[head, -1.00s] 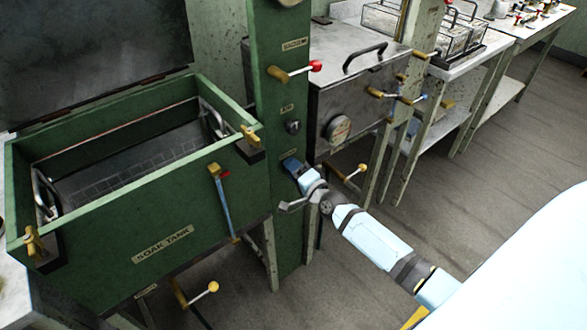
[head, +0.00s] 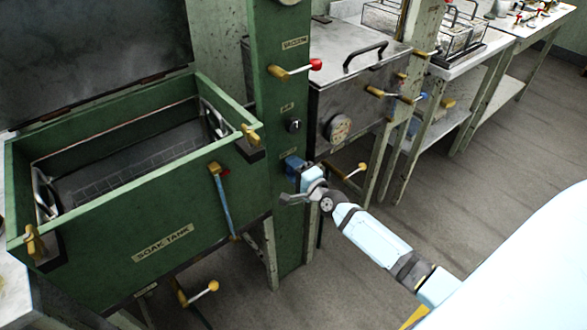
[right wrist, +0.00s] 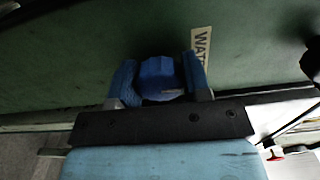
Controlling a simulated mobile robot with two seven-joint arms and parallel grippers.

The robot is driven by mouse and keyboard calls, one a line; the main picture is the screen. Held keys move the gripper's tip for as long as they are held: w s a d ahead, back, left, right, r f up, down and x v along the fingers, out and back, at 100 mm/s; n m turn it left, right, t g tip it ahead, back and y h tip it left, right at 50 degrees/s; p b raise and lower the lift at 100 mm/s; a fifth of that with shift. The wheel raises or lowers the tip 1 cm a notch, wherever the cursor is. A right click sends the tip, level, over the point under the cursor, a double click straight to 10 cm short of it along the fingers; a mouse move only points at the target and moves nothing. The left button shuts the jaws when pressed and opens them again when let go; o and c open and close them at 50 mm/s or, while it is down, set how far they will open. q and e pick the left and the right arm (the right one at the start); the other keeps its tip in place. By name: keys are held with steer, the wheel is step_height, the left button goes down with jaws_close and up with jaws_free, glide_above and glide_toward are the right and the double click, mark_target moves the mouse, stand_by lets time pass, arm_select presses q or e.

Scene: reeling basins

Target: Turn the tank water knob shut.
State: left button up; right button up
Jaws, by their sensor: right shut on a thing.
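The blue tank water knob (right wrist: 160,76) is on the green post, beside a partly covered label reading "WAT". In the right wrist view my right gripper (right wrist: 159,84) has one blue finger on each side of the knob and is shut on it. In the head view the right gripper (head: 295,169) is at the post, low on its front face, and mostly hides the knob. The green soak tank (head: 110,240) stands left of the post with its lid up. My left gripper is not in view.
Above the gripper, the post carries a small black knob (head: 293,125) and a red-tipped lever (head: 297,70). A metal basin (head: 345,85) stands to the right. A brass lever (head: 350,172) sticks out just right of my gripper. The floor in front is clear.

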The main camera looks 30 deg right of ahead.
steer(key=o, duration=0.9)
steer(key=s+d, duration=0.1)
steer(key=s, duration=1.2)
steer(key=shift+s+p, duration=0.4)
